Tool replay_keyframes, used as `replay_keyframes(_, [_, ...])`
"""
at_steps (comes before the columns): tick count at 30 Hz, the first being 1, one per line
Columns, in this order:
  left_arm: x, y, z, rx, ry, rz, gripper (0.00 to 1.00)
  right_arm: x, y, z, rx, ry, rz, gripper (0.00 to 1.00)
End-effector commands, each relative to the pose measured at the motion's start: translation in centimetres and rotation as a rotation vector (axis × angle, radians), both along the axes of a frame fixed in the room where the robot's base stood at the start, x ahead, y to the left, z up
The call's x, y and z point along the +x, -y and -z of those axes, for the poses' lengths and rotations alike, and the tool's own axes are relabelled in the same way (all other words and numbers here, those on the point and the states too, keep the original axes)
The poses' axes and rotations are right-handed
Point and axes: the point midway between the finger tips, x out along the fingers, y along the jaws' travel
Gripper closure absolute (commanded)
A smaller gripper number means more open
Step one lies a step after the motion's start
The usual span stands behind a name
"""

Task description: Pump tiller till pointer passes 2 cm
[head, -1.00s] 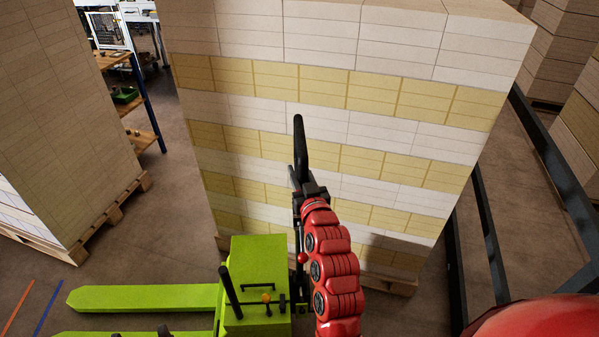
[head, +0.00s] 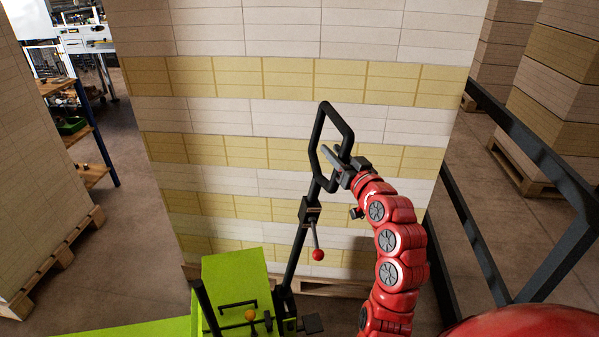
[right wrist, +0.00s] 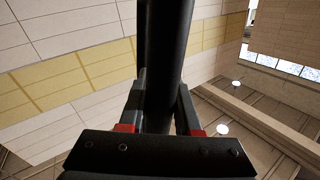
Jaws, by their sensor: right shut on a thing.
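The black tiller (head: 297,249) rises from the green pallet truck (head: 233,280) and ends in a loop handle (head: 314,142). It leans to the right. My right gripper (head: 345,165) is shut on the right side of the loop. In the right wrist view the black handle bar (right wrist: 163,60) runs between the two fingers of my right gripper (right wrist: 160,105). A lever with a red ball (head: 318,255) sits on the tiller below the loop. An orange knob (head: 250,315) shows on the truck. I cannot make out a pointer or scale. My left gripper is out of view.
A tall stack of white and yellow reams (head: 225,120) stands right behind the tiller. Another stack (head: 35,190) is at the left. A dark metal rail (head: 465,215) runs along the right. Bare floor (head: 125,245) lies between the stacks.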

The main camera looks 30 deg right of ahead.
Motion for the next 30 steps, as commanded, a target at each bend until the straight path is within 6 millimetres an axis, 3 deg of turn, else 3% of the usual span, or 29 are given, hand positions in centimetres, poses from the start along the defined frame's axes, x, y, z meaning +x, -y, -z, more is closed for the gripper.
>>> replay_keyframes(1, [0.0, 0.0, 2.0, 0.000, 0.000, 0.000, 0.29, -0.4, 1.8, 2.0, 0.025, -0.008, 0.006, 1.00])
replay_keyframes(12, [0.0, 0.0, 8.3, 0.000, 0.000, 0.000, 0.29, -3.0, 11.9, 5.6, 0.184, 0.028, 0.000, 1.00])
replay_keyframes(15, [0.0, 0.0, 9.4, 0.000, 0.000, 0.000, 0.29, -3.5, 13.8, 6.3, 0.217, 0.037, -0.002, 1.00])
replay_keyframes(21, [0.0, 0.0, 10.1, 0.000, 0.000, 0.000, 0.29, -4.0, 15.5, 6.5, 0.248, 0.045, -0.006, 1.00])
replay_keyframes(29, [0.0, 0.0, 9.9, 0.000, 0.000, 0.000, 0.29, -4.0, 15.5, 6.3, 0.249, 0.047, -0.006, 1.00])
replay_keyframes(30, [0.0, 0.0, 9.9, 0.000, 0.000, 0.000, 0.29, -4.0, 15.5, 6.3, 0.249, 0.047, -0.006, 0.66])
